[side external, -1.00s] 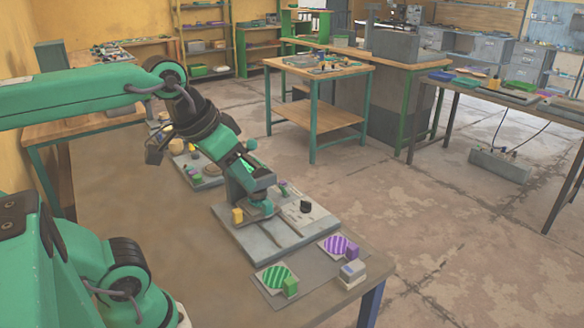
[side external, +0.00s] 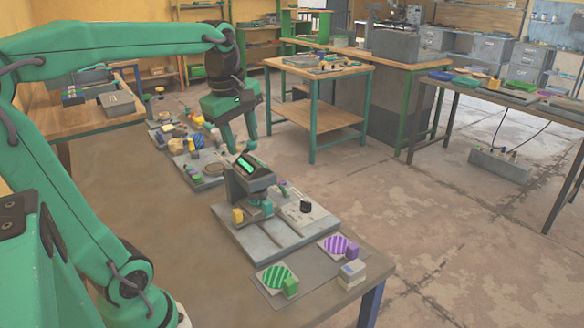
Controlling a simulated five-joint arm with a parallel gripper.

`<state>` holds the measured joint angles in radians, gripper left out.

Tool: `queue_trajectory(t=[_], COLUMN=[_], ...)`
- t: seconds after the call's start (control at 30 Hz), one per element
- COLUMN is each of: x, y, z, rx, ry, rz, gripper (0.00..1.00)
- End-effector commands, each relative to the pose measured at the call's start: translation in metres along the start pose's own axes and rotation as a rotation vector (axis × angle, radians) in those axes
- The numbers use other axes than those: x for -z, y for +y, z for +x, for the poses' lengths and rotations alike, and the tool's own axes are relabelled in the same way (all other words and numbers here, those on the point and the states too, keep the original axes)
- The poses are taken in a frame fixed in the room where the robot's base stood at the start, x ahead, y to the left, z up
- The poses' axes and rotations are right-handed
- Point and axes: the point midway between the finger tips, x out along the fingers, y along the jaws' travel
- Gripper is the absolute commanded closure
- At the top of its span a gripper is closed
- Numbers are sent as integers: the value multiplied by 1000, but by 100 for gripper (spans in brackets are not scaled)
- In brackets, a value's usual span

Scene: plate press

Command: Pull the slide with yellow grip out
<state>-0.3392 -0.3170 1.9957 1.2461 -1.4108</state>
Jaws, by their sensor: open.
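The yellow grip (side external: 238,216) stands at the left front of the grey plate press (side external: 252,180). The slide that it belongs to is hard to make out at this size. The press stands on a grey base plate (side external: 283,250), with a teal part under its head. My gripper (side external: 240,150) points down above and behind the press, apart from the yellow grip. Its fingers are spread and nothing shows between them.
A green striped disc (side external: 274,277) and a purple striped disc (side external: 337,244) lie at the front, each beside a small block. A black knob (side external: 305,207) is on the right of the base. Several small parts crowd the boards behind the press. The table's left side is bare.

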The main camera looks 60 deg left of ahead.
Motion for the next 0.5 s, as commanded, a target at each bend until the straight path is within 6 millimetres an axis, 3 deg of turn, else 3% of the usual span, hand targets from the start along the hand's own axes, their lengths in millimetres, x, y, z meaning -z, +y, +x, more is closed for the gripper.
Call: queue_trajectory(t=[0.5], x=[68], y=[29], z=[18], rx=[138], ry=[55], rz=[-895], gripper=[58])
